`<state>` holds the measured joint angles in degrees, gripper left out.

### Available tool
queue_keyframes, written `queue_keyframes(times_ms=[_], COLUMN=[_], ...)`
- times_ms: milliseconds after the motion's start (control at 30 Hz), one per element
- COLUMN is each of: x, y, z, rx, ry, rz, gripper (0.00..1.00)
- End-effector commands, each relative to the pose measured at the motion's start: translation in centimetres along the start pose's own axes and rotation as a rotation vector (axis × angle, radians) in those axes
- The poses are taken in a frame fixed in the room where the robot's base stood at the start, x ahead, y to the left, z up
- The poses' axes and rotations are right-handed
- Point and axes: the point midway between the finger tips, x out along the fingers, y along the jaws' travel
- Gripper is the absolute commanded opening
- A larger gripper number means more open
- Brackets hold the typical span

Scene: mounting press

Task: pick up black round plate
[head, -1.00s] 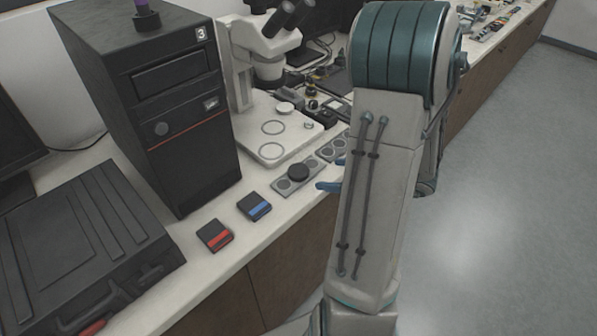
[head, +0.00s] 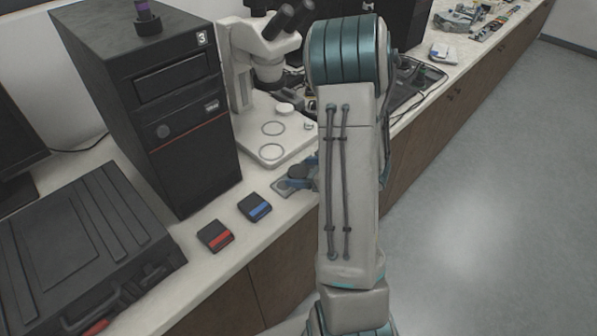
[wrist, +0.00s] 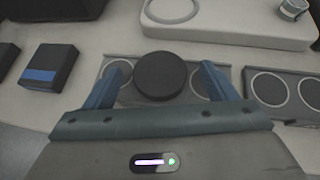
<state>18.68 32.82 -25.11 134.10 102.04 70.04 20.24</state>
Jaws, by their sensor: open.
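The black round plate (wrist: 161,75) sits on a grey holder strip with ringed circles (wrist: 195,106) in the wrist view. My gripper (wrist: 161,84) is open, with one blue finger on each side of the plate and a gap to it on both sides. In the head view my gripper (head: 297,178) is over the holder (head: 280,188) at the counter's front edge, and my arm and fingers hide most of the plate there. I cannot tell whether the fingertips are level with the plate.
A white microscope (head: 262,55) with its base (head: 262,138) stands just behind. A blue-striped box (head: 255,207) and a red-striped box (head: 215,236) lie to the left, before a black tower (head: 180,110). A second ringed strip (wrist: 285,95) is to the right.

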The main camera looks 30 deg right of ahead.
Motion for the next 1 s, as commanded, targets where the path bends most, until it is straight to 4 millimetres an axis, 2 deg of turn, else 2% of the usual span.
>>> queue_keyframes(times_ms=[67, 233, 267, 333, 367, 667, 867, 1000], x=[0.0, 0.0, 0.0, 0.0, 0.0, -0.2, -0.8, -1.7], y=[0.0, 0.0, 0.0, 0.0, 0.0, 0.0, 0.0, 0.0], z=[0.0, 0.0, 0.0, 0.0, 0.0, 0.3, 1.5, 3.1], rx=[0.000, 0.000, 0.000, 0.000, 0.000, -0.001, -0.003, -0.004], ry=[0.000, 0.000, 0.000, -0.001, -0.001, -0.001, -0.004, -0.004], rz=[0.000, 0.000, 0.000, 0.000, 0.000, 0.000, 0.000, -0.001], gripper=[0.79, 0.34, 0.30, 0.30, 0.27, 0.27, 0.27, 0.27])
